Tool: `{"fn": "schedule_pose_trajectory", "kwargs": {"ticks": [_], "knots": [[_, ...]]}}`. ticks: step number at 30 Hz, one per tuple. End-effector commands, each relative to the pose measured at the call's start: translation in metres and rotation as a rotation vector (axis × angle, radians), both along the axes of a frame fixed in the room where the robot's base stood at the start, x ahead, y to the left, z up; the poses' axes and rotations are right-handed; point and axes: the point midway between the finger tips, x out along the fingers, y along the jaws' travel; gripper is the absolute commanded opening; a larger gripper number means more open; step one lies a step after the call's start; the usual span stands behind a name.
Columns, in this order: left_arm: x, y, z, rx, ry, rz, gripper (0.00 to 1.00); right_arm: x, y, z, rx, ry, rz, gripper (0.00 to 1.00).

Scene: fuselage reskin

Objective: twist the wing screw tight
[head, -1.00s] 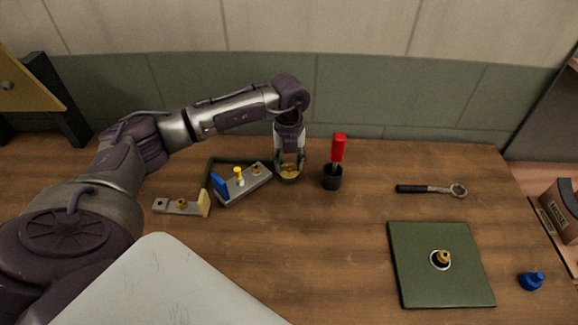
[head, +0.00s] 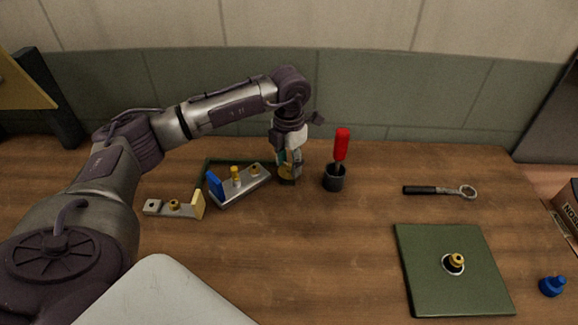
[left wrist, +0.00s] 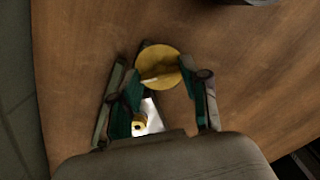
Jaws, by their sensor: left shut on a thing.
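The wing screw looks like the round yellow piece (left wrist: 160,62) with a raised ridge across it in the left wrist view. In the head view a little of its yellow (head: 286,179) shows low at the fingers, near the table top. My left gripper (head: 289,169) points down over it, and its fingers (left wrist: 162,84) are shut on the ridge in the left wrist view. The fingers hide part of the screw, and what lies under it cannot be seen. My right gripper is in neither view.
A red-handled tool stands in a dark cup (head: 334,180) just right of my gripper. A grey block (head: 243,187) with brass, yellow and blue parts lies close left, with a small bracket (head: 156,207) beyond. A ratchet (head: 436,190) and green panel (head: 413,270) lie right. The middle front is clear.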

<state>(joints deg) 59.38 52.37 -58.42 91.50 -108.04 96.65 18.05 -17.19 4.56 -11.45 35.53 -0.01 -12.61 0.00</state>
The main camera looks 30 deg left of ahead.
Motion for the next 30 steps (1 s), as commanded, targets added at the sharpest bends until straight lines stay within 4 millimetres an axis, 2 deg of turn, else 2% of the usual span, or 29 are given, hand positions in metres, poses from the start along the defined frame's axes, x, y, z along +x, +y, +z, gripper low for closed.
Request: {"fn": "schedule_pose_trajectory", "kwargs": {"ticks": [18,30], "knots": [[0.002,0.000,0.000,0.001,-0.007,-0.552,0.11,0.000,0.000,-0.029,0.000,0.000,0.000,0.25],[0.001,0.000,0.001,0.001,-0.006,-0.743,0.11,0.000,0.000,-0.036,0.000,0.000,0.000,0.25]]}}
